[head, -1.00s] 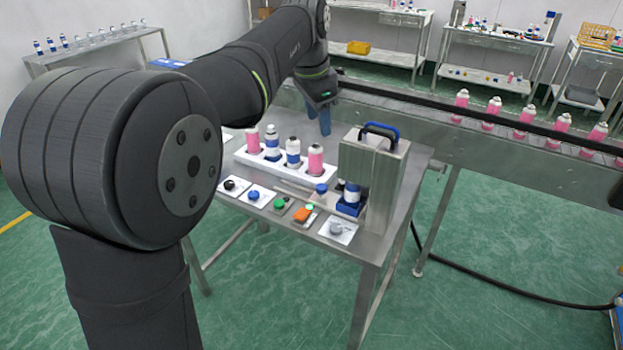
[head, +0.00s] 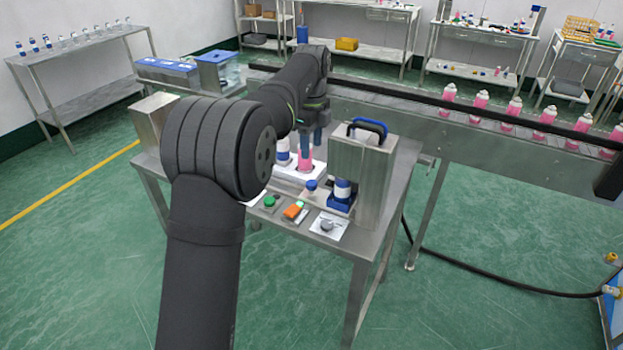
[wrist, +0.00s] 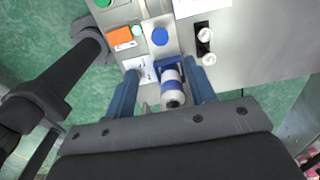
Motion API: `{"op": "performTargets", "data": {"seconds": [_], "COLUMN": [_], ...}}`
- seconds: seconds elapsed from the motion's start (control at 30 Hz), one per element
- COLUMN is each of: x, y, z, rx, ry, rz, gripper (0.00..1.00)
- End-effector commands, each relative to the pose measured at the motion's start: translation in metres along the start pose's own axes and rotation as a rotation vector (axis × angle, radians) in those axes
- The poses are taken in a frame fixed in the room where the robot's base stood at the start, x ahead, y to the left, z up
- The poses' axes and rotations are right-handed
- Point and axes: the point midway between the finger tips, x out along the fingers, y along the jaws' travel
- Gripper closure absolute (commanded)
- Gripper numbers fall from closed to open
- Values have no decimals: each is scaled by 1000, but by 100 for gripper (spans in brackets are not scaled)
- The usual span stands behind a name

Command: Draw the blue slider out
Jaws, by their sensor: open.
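The blue slider, a block (head: 340,205) at the foot of the metal press (head: 361,170), holds an upright white-and-blue can (head: 342,188). A round blue knob (head: 311,185) sits on the metal strip left of it. In the wrist view the blue block (wrist: 161,64) shows with the can (wrist: 172,90) in it, and the blue knob (wrist: 159,36) above. In the wrist view the gripper (wrist: 164,73) frames the can and block; no contact is visible.
A white rack (head: 287,180) with a pink bottle (head: 305,158) stands left of the press, partly hidden by my arm. A green button (head: 269,201), orange switch (head: 293,210) and grey knob (head: 327,225) line the front edge. A conveyor (head: 440,126) runs behind.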

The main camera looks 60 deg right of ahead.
Motion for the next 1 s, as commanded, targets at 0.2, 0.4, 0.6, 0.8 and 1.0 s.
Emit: {"op": "performTargets", "data": {"seconds": [0.2, 0.4, 0.6, 0.8, 1.0], "x": [50, 89, 112, 119, 119], "y": [1, 1, 0, 0, 0], "z": [0, 0, 0, 0, 0], "rx": [-1, -2, -2, -2, -2], "ry": [1, 0, -1, -1, -1], "rz": [4, 2, -1, -2, -2], "gripper": [50, 50, 50, 50, 52]}}
